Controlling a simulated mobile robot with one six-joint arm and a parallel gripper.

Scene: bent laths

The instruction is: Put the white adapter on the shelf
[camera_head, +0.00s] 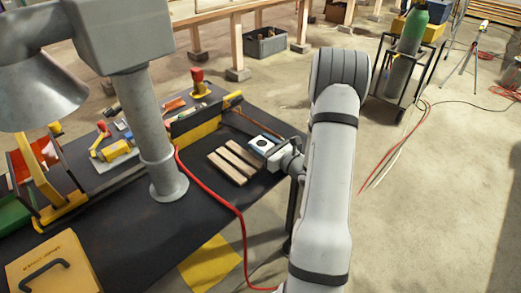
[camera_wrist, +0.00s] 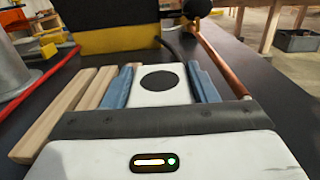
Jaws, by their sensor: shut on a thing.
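The white adapter (camera_wrist: 160,84) is a pale block with a black disc on its upper face. It also shows in the head view (camera_head: 260,142), at the right part of the black table near its edge. My gripper (camera_wrist: 160,76) is shut on it, with a blue finger on each side. From the head view, my gripper (camera_head: 274,151) reaches in from the right. Whether the adapter touches the table is hard to tell. I cannot pick out the shelf with certainty.
Several wooden slats (camera_head: 233,161) lie just left of the adapter on the black table (camera_head: 115,235). A yellow and black piece (camera_wrist: 115,33) stands behind it. A copper-coloured rod (camera_wrist: 220,58) lies at its right. A grey post (camera_head: 146,115) and a red cable (camera_head: 216,193) are farther left.

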